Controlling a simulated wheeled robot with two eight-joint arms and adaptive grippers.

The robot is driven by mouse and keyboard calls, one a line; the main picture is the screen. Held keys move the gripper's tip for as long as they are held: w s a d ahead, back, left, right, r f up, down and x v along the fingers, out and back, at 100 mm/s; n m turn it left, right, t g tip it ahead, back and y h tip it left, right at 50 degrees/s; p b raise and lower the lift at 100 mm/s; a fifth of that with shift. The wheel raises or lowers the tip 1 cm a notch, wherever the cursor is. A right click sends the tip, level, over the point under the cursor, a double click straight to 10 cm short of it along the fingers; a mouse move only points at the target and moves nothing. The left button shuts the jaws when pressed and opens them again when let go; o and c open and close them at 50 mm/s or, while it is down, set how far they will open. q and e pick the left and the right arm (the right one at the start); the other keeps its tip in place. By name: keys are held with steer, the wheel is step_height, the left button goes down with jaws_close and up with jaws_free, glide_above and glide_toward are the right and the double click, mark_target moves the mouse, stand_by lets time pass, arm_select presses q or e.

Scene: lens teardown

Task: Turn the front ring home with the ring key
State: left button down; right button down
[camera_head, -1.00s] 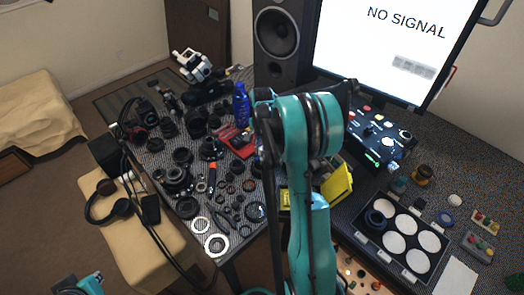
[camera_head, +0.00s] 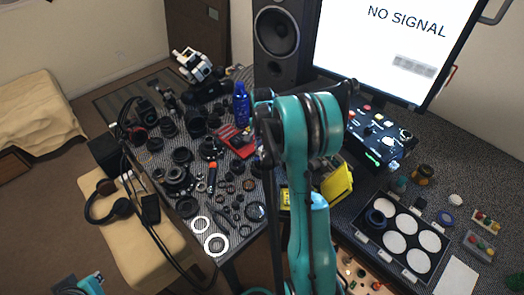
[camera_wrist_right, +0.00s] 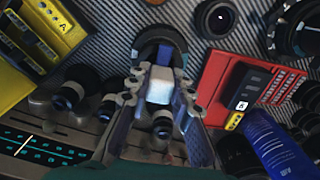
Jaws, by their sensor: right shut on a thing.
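In the right wrist view my right gripper (camera_wrist_right: 158,100) is shut on a tool with a pale block at its top, which appears to be the ring key (camera_wrist_right: 160,84). Just beyond the tool is a dark round ring (camera_wrist_right: 150,37), probably the lens front; the fingers and tool cover part of it. I cannot tell whether the tool touches it. In the head view my right arm hides this spot. My left gripper (camera_head: 92,283) shows only in part at the bottom left edge, away from the bench, and its opening is unclear.
A red case (camera_wrist_right: 237,85) and a blue bottle (camera_wrist_right: 275,145) stand close right of the gripper. A yellow bin (camera_wrist_right: 30,40) is at the left. Several loose rings and lens parts crowd the bench's left. A pad tray (camera_head: 365,240) lies right of my arm.

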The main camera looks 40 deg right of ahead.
steer(key=shift+f+b, duration=0.3)
steer(key=shift+f, duration=0.1)
stand_by(0.3)
steer(key=m, duration=0.7)
steer(key=shift+m+b, duration=0.3)
steer(key=shift+m, duration=0.1)
steer(key=m, duration=0.5)
steer(key=shift+m, duration=0.3)
steer(key=m, duration=0.5)
steer(key=shift+d, duration=0.1)
steer(key=shift+r+p, duration=0.8)
steer(key=shift+r, duration=0.7)
